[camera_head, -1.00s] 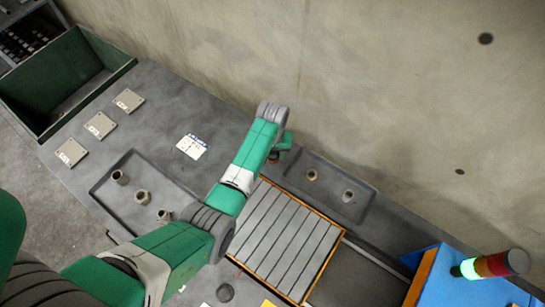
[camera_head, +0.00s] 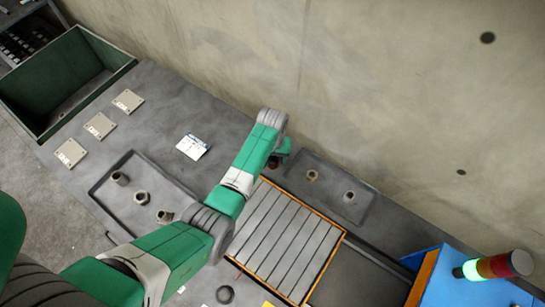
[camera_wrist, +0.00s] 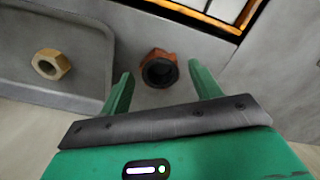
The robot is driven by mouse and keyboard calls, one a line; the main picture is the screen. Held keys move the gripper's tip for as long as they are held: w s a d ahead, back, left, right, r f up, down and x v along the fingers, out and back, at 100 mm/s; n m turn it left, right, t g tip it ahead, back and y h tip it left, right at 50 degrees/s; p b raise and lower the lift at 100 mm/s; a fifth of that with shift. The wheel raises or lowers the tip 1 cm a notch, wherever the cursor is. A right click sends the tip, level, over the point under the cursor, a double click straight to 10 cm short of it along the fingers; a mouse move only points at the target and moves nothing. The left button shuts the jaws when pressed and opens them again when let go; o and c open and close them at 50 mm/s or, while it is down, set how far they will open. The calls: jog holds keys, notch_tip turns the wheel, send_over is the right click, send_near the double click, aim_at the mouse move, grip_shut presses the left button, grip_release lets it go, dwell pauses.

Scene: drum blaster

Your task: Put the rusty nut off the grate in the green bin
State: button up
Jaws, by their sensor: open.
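The rusty nut (camera_wrist: 158,67) is orange-brown with a dark hole. In the wrist view it lies on grey metal beside the orange-edged grate (camera_wrist: 240,12), not on its slats. My gripper (camera_wrist: 160,72) is open, with one green fingertip on each side of the nut in the picture. I cannot tell how far the fingertips are above the surface. In the head view the grate (camera_head: 285,240) is in the middle, and my arm partly hides my gripper (camera_head: 279,157) at its back corner. The open green bin (camera_head: 90,100) stands at the far left.
A shallow tray with a brass nut (camera_wrist: 50,63) is beside my gripper. Another tray (camera_head: 105,195) with several nuts lies left of my arm. Pale plates (camera_head: 99,126) and a white card (camera_head: 192,147) lie toward the bin. The concrete wall (camera_head: 390,90) is close behind.

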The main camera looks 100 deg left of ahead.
aim_at(272, 160)
notch_tip(272, 160, up, 12)
jog(key=p, duration=0.2)
jog(key=shift+f, duration=0.15)
